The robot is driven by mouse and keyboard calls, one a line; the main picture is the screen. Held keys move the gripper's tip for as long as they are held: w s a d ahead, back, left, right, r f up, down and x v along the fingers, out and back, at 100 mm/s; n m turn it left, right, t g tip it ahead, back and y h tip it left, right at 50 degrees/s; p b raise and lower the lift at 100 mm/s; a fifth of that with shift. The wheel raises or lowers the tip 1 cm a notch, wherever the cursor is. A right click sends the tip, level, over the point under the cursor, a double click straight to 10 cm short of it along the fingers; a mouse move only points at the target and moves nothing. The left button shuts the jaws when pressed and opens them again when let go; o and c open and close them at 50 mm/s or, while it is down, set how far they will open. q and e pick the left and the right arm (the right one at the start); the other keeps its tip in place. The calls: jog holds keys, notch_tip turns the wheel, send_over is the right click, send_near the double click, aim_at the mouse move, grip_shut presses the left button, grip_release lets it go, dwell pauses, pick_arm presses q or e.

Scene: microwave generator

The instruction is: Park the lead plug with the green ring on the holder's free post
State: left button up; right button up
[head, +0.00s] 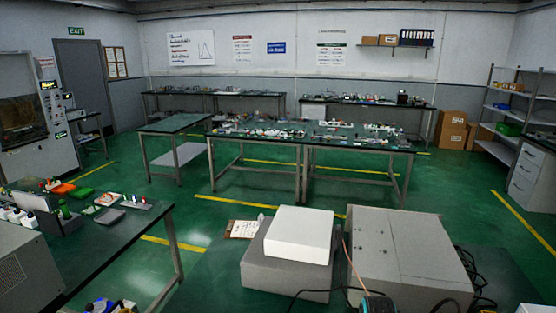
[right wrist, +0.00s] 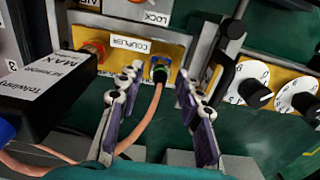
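In the right wrist view, a lead plug with a green ring (right wrist: 158,76) sits at a blue-collared socket on the yellow panel (right wrist: 133,29), just under the COUPLER label. Its pinkish-orange cable (right wrist: 146,126) hangs down and curves off to the lower left. My right gripper (right wrist: 154,92) is open, with one finger on each side of the plug and cable. Gaps show between both fingers and the plug. In the head view, a pinkish cable (head: 354,269) runs by the grey housing. I cannot make out the holder or its free post. My left gripper is not seen.
A black box labelled TOWARDS MAX (right wrist: 52,83) and a red connector (right wrist: 94,48) are left of the right gripper. Knobs (right wrist: 253,91) are on the right. In the head view, a white box (head: 299,234) stands on a grey one beside a large grey housing (head: 408,245).

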dwell(0.7)
grip_shut()
jog(key=shift+r, duration=0.1)
jog(key=shift+r+p, duration=2.3)
jog(key=shift+r, duration=0.65)
